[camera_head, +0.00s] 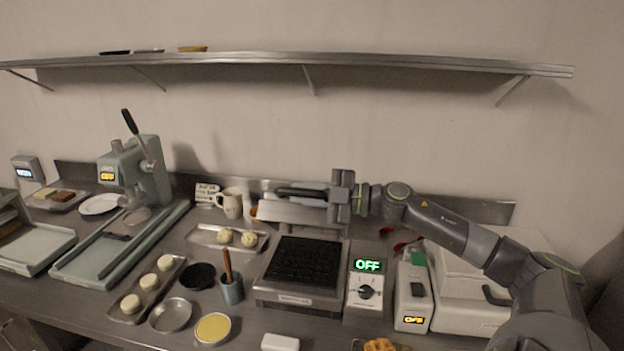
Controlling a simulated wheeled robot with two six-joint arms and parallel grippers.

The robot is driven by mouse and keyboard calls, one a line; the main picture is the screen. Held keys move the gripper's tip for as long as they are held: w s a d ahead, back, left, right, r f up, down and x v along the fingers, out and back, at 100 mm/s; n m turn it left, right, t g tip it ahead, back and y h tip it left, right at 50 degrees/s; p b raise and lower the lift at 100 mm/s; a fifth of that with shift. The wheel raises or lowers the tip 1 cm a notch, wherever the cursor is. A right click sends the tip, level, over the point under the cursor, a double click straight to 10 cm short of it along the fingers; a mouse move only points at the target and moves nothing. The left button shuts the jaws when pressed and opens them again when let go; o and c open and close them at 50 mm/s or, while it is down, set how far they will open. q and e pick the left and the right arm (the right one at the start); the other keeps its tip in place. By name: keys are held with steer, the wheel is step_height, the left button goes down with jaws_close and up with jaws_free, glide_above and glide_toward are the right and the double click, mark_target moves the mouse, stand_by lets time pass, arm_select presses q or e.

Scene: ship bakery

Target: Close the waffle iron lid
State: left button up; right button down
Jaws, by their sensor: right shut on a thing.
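The waffle iron (300,298) stands on the counter at centre, with its dark lower grid plate (303,262) exposed. Its lid (290,213) is raised behind the plate, partly seen, with a dark handle (300,192) along its top. My right gripper (338,196) reaches in from the right and is shut on the right part of the handle. The gripper hides that end of the handle. The control box (366,290) beside the iron shows a green OFF. My left gripper is not in view.
A tray with dough balls (226,237), a mug (230,203) and a cup with a wooden tool (231,290) stand left of the iron. A white OFF device (413,296) stands to the right. A wall shelf (290,60) runs above.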

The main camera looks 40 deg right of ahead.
steer(key=s+a+f+n+b, duration=0.3)
steer(key=f+b, duration=0.2)
steer(key=f, duration=0.3)
steer(key=s+a+f+n+b, duration=0.2)
steer(key=a+f+n+b, duration=0.2)
steer(key=f, duration=0.5)
steer(key=shift+s+f+b, duration=0.15)
steer(key=shift+s+b, duration=0.25)
steer(key=shift+b, duration=0.3)
steer(key=shift+f, duration=0.1)
steer(key=c, duration=1.4)
jaws_free()
steer(key=shift+o, duration=0.2)
